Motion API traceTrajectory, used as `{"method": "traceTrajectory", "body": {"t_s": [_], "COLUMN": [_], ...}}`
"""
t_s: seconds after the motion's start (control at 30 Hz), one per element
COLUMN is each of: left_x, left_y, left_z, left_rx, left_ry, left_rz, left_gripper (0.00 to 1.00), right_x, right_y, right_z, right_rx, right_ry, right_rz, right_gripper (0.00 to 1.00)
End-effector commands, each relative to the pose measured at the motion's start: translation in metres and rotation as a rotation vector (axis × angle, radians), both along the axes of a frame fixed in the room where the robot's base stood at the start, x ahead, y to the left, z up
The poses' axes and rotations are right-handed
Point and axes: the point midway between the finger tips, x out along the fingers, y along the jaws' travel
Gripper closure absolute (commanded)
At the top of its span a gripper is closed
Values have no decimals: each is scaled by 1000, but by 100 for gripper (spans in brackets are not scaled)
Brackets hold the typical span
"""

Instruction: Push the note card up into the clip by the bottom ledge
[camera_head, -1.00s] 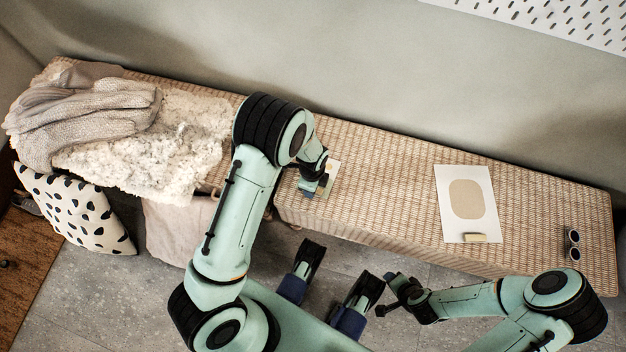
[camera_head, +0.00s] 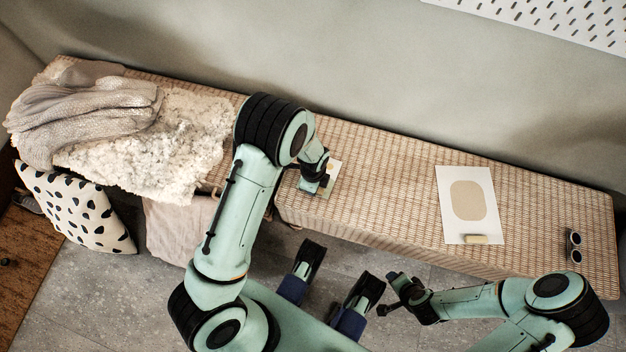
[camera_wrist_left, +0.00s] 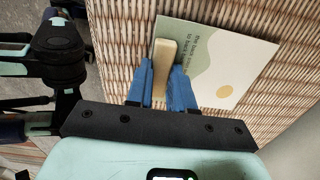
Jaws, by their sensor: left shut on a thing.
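The note card (camera_wrist_left: 228,62) is pale green and cream with lines of text, a hill shape and a yellow dot. It lies on the woven bench top, and in the head view it shows partly (camera_head: 333,170) beside my left gripper (camera_head: 318,180). A pale wooden block (camera_wrist_left: 164,62) lies over the card's near edge. In the left wrist view the blue fingers of my left gripper (camera_wrist_left: 161,82) are shut on this block. I cannot tell a separate clip at the card. My right gripper (camera_head: 393,294) is in front of the bench, away from the card; its finger opening is unclear.
A white sheet with a beige oval (camera_head: 467,199) and a small wooden bar (camera_head: 476,239) lies to the right. Sunglasses (camera_head: 573,246) lie near the bench's right end. A knitted throw (camera_head: 85,110) and fleece (camera_head: 160,150) cover the left end. The bench middle (camera_head: 390,175) is clear.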

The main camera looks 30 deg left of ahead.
Motion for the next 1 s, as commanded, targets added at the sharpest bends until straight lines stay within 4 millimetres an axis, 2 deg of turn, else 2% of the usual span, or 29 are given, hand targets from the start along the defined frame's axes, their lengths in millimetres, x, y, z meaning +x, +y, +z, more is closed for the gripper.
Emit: {"method": "traceTrajectory", "body": {"t_s": [0.8, 1.0], "left_x": [0, 0], "left_y": [0, 0], "left_z": [69, 77], "left_rx": [-1, 0], "left_ry": [-2, 0], "left_rz": [1, 0], "left_gripper": [100, 100], "right_x": [3, 3], "right_y": [0, 0], "right_z": [58, 65], "right_rx": [-1, 0], "right_ry": [-20, -22], "right_rz": [0, 0], "right_gripper": [48, 48]}}
